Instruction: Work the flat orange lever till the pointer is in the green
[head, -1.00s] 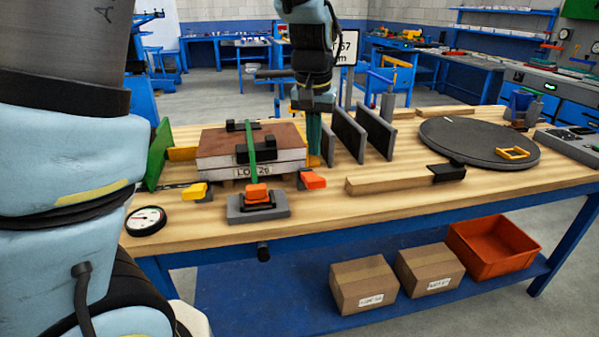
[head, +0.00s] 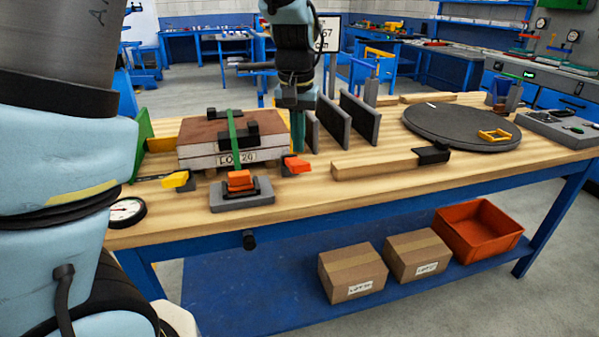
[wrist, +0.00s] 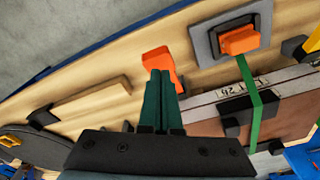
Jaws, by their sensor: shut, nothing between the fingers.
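An orange lever (head: 297,165) sticks out at the right front corner of the strapped panel stack (head: 215,158). Another orange handle (head: 240,180) sits on a grey block in front of the stack, at the end of the green strap. I cannot tell for sure which is the flat lever. My gripper (head: 298,150) is shut and empty, pointing down just behind the right orange lever. In the wrist view its green fingertips (wrist: 163,73) overlap that lever (wrist: 158,58); contact is unclear. A round dial (head: 127,211) lies at the left front; its pointer is too small to read.
A yellow lever (head: 177,180) sits at the stack's left front. Dark upright plates (head: 352,125) stand just right of my gripper. A wooden bar (head: 375,165) and a round dark turntable (head: 455,125) lie further right. The front bench strip is mostly clear.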

